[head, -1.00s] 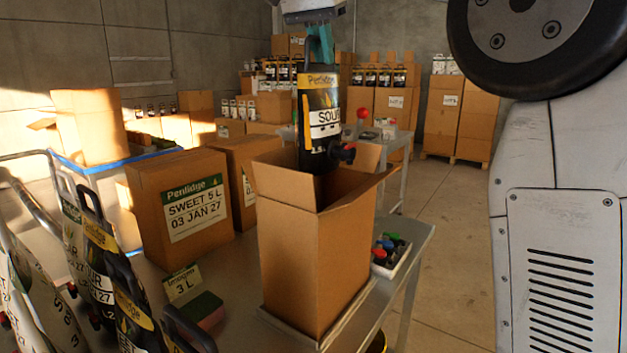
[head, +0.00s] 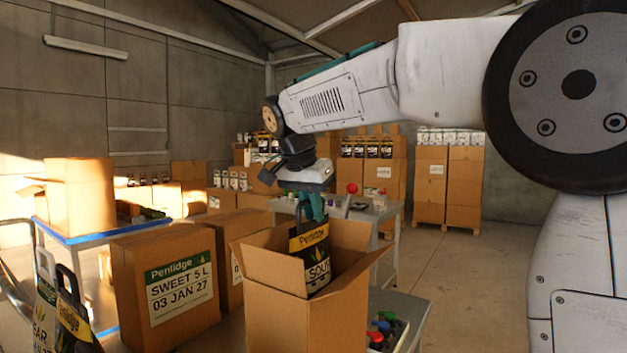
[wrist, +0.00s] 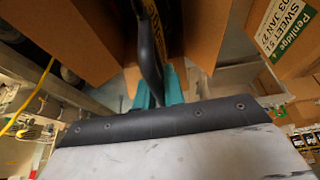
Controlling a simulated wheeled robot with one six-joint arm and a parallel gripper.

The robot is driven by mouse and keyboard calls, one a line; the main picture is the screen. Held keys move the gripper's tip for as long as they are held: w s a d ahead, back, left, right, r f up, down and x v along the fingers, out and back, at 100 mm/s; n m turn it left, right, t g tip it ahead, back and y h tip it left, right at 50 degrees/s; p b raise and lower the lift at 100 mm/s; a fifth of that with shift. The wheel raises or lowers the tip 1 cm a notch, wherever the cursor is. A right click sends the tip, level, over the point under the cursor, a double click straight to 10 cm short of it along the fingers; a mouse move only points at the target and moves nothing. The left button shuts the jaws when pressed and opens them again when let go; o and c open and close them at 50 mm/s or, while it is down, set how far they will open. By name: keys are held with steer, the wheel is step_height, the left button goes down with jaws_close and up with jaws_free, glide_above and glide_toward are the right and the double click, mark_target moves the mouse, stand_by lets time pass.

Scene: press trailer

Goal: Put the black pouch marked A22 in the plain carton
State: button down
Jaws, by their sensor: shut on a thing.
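The black pouch (head: 310,262) has a yellow Penlidge band and a white label starting "SOU". It hangs upright, its lower part inside the open plain carton (head: 305,325) and hidden by the front wall. No A22 mark can be read. My gripper (head: 311,212) is above the carton, its teal fingers shut on the pouch's top handle. In the wrist view the teal fingers (wrist: 160,95) are beside the dark handle (wrist: 150,50), with carton flaps (wrist: 85,40) around. Whether the pouch touches the carton's bottom is hidden.
A closed Penlidge carton (head: 165,285) marked SWEET 5 L stands left of the plain carton. More pouches (head: 70,320) stand at lower left. A tray with coloured caps (head: 385,330) is at the right. Carton flaps stick out around the opening.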

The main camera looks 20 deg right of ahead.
mark_target(299, 225)
step_height(299, 225, down, 12)
steer(key=shift+f, duration=0.2)
stand_by(0.4)
steer(key=shift+f, duration=0.6)
steer(key=c, duration=1.5)
jaws_free()
steer(key=shift+f, duration=0.1)
steer(key=shift+r, duration=0.55)
steer(key=v, duration=1.2)
steer(key=shift+r, duration=0.1)
